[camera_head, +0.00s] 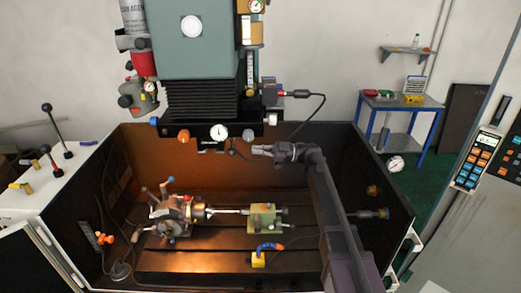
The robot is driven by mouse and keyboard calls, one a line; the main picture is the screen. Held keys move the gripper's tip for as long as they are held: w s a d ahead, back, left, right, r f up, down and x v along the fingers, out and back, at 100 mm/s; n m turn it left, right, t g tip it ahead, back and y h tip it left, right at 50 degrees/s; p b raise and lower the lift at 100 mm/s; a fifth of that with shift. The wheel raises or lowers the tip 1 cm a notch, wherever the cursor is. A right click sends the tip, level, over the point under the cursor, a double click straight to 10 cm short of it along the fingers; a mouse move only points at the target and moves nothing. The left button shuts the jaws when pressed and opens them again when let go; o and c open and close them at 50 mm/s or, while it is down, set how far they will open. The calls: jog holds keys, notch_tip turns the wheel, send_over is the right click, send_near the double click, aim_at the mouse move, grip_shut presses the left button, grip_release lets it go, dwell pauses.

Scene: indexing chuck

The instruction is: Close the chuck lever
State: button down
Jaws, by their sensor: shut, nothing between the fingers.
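The indexing chuck (172,215) sits on the slotted machine bed, left of its middle. Small levers with blue, red and pale ends rise from its top and side; one upright lever (165,190) has a blue end. I cannot tell which is the chuck lever or its exact position. My arm reaches in from the lower right. My gripper (258,150) is shut and empty, above and to the right of the chuck, near the back wall of the enclosure. It is well apart from the chuck and points left.
The machine head (195,55) hangs above the bed. A green tailstock (262,220) stands right of the chuck, with a thin bar between them. Dark enclosure walls (225,150) surround the bed.

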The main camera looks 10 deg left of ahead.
aim_at(235, 151)
jog(key=p+x, duration=0.1)
jog(key=x, duration=0.6)
jog(key=shift+a, duration=0.25)
jog(key=shift+s, duration=0.1)
jog(key=shift+f+b, duration=0.6)
jog(key=shift+b, duration=0.05)
jog(key=shift+d, duration=0.2)
jog(key=b+v, duration=0.1)
jog(key=v, duration=0.9)
jog(key=shift+a+r, duration=0.1)
